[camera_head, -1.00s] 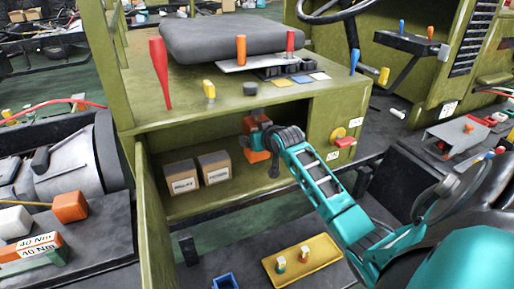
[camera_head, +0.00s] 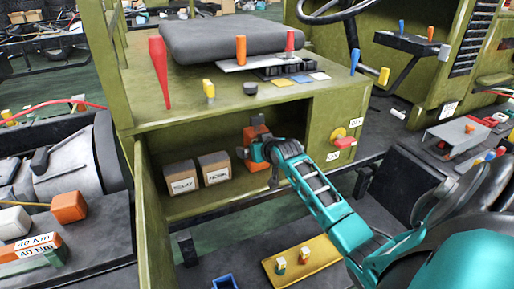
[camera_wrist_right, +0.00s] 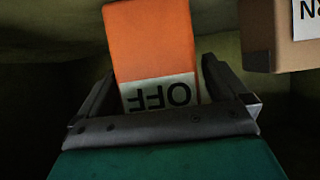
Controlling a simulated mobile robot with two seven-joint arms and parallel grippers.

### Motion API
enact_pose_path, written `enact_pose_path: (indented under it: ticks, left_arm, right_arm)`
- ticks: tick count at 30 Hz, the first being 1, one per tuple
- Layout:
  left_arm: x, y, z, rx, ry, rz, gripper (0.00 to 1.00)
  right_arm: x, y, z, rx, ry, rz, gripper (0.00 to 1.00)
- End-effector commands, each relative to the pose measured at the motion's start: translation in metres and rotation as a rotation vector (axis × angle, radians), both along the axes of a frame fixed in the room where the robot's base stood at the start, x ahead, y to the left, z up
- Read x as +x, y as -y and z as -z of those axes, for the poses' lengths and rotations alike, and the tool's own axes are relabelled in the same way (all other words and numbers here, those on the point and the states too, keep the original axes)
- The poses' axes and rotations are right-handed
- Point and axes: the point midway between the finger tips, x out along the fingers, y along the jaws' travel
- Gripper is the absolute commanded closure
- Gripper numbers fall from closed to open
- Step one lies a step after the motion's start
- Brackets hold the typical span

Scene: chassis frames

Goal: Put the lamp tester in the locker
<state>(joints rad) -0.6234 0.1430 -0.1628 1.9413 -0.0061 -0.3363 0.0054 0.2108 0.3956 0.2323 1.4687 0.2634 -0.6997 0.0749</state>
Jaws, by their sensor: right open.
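The orange lamp tester (camera_head: 256,132) is inside the olive-green locker (camera_head: 210,129), at the right of its open compartment. My right arm reaches in from the right, and its gripper (camera_head: 246,153) is at the tester, partly hiding it. In the right wrist view the orange block (camera_wrist_right: 152,45) with a white OFF label is between the two dark fingers of my right gripper (camera_wrist_right: 165,98). The fingers stand open on either side of it. I cannot tell whether they touch it. My left gripper is not in view.
Two cardboard boxes (camera_head: 215,167) stand left of the tester in the compartment. The locker door (camera_head: 152,215) is swung open at the left. Bottles, a screwdriver and a seat cushion (camera_head: 230,38) are on top. A yellow tray (camera_head: 300,262) lies below in front.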

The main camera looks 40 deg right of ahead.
Motion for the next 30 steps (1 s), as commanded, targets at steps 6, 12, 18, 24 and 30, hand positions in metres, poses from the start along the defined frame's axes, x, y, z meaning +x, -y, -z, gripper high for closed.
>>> enact_pose_path:
  ticks: [6,12,18,24,30]
  left_arm:
    - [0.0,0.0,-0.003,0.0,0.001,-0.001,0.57]
    - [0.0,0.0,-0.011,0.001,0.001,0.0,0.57]
    - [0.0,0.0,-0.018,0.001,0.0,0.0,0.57]
    - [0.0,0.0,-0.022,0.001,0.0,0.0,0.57]
    - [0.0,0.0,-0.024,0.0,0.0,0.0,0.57]
  right_arm:
    - [-0.005,-0.001,-0.006,-0.001,0.001,0.0,0.0]
    - [-0.03,-0.009,-0.021,-0.001,-0.001,0.0,0.0]
    - [-0.062,-0.02,-0.039,-0.001,0.0,0.0,0.0]
    - [-0.088,-0.028,-0.053,0.0,-0.001,0.0,0.0]
    - [-0.1,-0.034,-0.057,0.001,-0.003,-0.004,0.0]
